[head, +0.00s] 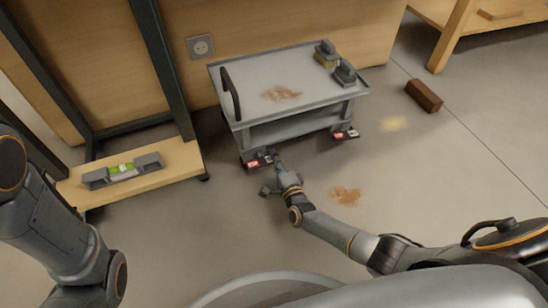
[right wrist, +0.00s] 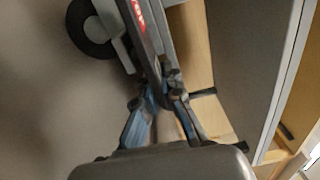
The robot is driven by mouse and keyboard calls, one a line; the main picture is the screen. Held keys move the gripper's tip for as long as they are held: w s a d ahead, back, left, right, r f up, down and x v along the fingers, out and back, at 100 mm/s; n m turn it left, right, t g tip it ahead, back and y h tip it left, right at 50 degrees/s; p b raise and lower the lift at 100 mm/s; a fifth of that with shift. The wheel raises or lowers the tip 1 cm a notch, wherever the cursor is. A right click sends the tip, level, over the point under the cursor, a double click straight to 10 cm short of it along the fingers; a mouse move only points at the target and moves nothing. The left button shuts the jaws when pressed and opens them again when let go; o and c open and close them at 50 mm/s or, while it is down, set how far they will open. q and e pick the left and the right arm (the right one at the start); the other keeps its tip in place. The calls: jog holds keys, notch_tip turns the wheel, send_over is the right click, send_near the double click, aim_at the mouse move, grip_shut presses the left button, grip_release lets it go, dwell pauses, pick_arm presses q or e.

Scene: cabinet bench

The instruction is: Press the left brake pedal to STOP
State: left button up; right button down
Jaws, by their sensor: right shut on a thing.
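A grey trolley (head: 222,92) stands against the wooden bench. Its left brake pedal (head: 254,163) is at the near left wheel, low over the floor, with a red label; its tilt is too small to judge. A second red-labelled pedal (head: 341,135) is at the near right wheel. My right gripper (head: 277,161) is down at the right end of the left pedal. In the right wrist view, its fingers (right wrist: 163,88) are closed on the end of the dark pedal bar (right wrist: 148,45), below the red label. My left arm shows at the left; its gripper is out of view.
A black wheel (right wrist: 90,28) is beside the pedal. A low wooden shelf (head: 185,165) with a spirit level (head: 122,170) is left of the trolley. A brown block (head: 423,96) and a brown stain (head: 345,195) are on the floor. Dark-topped brushes (head: 326,54) lie on the trolley.

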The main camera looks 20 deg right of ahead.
jog(key=n, duration=0.1)
jog(key=r+n, duration=0.1)
jog(key=shift+n+p, duration=0.3)
jog(key=shift+n, duration=0.1)
jog(key=c, duration=1.5)
grip_release()
jog(key=shift+f, duration=0.1)
